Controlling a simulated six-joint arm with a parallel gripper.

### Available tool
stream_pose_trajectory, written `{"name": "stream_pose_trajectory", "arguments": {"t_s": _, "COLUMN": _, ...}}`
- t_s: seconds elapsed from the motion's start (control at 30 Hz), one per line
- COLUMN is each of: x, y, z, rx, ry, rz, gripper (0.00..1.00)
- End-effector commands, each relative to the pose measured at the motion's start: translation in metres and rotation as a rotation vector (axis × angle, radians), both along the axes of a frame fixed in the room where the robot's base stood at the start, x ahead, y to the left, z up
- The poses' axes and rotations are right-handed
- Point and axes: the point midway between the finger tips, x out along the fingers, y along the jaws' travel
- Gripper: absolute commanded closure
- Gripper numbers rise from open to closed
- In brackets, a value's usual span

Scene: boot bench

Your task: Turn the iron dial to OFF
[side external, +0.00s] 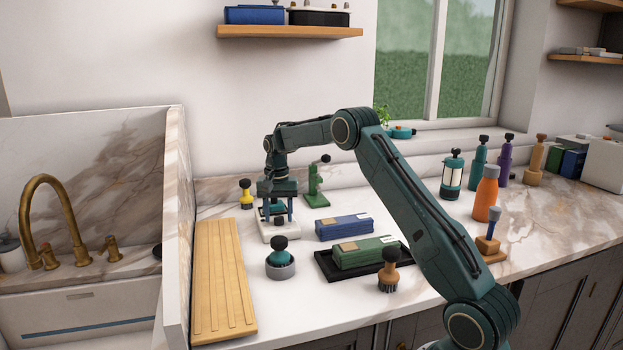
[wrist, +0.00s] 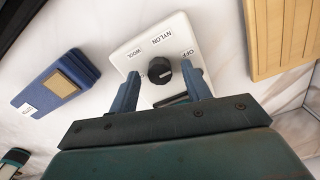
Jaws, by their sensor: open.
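The iron dial is a black ribbed knob (wrist: 160,72) on a white plate (wrist: 128,62) with the words NYLON, WOOL and OFF. A pale mark shows on the knob's top; I cannot tell for sure which word it points to. OFF is at the plate's right side in the wrist view, NYLON at the top, WOOL at the left. My gripper (wrist: 162,76) is open, with one blue finger on each side of the knob and a gap visible. In the side view my gripper (side external: 277,213) points down over the white plate (side external: 279,236).
A blue box (side external: 344,227) and a green box (side external: 366,252) on a black tray (side external: 329,269) lie to the right. A ribbed wooden board (side external: 222,280) lies left. A green stand (side external: 316,190) is behind.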

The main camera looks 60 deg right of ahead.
Motion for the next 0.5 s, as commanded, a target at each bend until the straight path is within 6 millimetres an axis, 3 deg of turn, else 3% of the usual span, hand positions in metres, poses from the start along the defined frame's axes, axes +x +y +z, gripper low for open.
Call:
{"name": "stream_pose_trajectory", "arguments": {"t_s": 0.27, "x": 0.000, "y": 0.000, "z": 0.028, "rx": -0.002, "ry": -0.003, "rz": 0.000, "gripper": 0.52}}
{"name": "stream_pose_trajectory", "arguments": {"t_s": 0.5, "x": 0.001, "y": 0.000, "z": 0.067, "rx": -0.002, "ry": -0.003, "rz": 0.000, "gripper": 0.52}}
